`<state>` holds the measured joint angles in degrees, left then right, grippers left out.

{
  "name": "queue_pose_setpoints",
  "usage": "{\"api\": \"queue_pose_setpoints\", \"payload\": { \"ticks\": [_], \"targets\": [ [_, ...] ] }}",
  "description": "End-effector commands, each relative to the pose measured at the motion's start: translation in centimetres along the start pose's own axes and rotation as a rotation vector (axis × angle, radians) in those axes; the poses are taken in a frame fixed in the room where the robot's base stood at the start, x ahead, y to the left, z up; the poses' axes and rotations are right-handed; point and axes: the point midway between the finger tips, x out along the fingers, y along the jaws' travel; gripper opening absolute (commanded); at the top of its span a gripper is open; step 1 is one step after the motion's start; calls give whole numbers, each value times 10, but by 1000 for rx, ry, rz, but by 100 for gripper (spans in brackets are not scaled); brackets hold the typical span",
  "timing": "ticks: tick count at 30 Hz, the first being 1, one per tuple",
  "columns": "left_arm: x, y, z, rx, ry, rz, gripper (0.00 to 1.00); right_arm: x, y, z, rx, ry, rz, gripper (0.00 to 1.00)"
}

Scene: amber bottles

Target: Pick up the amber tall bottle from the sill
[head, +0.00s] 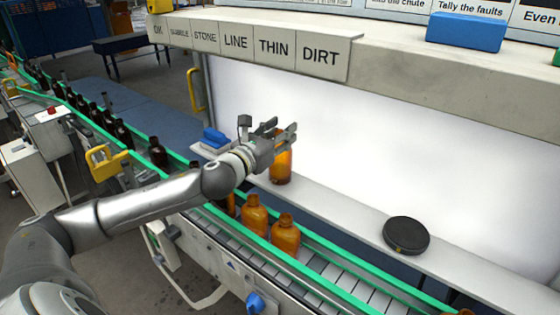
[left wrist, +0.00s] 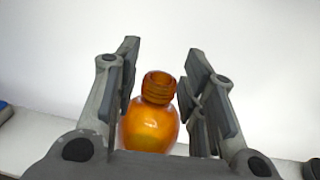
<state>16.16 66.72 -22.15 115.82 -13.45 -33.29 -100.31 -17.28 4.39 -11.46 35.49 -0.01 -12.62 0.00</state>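The amber tall bottle (head: 281,168) stands upright on the white sill (head: 340,217) in front of the bright panel. My left gripper (head: 277,134) is at the bottle's upper part in the head view and hides some of its top. In the left wrist view the bottle (left wrist: 151,122) shows between the two open fingers of the left gripper (left wrist: 160,95). Gaps show on both sides of the bottle's neck, and its base is hidden by the gripper body. My right gripper is not in view.
Amber bottles (head: 285,235) stand on the conveyor (head: 325,278) in front of the sill, below my left arm. A round black disc (head: 406,235) lies on the sill to the right. A blue block (head: 215,138) lies left of the gripper. A labelled shelf (head: 400,70) overhangs behind.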

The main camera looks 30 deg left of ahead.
Motion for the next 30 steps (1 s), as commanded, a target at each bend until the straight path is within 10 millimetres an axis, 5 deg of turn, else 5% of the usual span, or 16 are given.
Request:
{"api": "queue_pose_setpoints", "payload": {
  "ticks": [8, 23, 30],
  "targets": [
    [0, 0, 0, 0, 0, 0, 0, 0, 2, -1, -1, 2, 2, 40],
    [0, 0, 4, 1, -3, 0, 0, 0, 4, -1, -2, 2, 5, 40],
    [0, 0, 24, 3, -7, 0, 0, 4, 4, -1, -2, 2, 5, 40]
  ]
}}
